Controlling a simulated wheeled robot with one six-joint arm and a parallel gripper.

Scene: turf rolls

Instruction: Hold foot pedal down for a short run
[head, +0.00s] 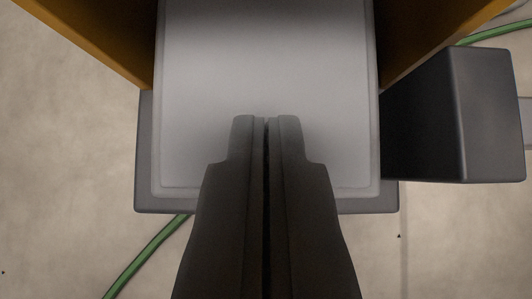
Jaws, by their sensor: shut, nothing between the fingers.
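The foot pedal (190,150) is a light grey rounded plate on a darker grey base (146,195). It fills the upper middle of the head view. My gripper (267,122) is shut and empty, with its fingertips over the middle of the plate. The tips look close to the plate or against it; I cannot tell whether they touch. Nor can I tell whether the plate is pressed down. My fingers hide the lower middle of the plate.
Orange-brown panels (100,35) flank the pedal at the upper left and upper right (430,30). A dark grey box (485,115) stands close at the right. A green hose or cable (145,255) runs over the pale floor. The floor at left is clear.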

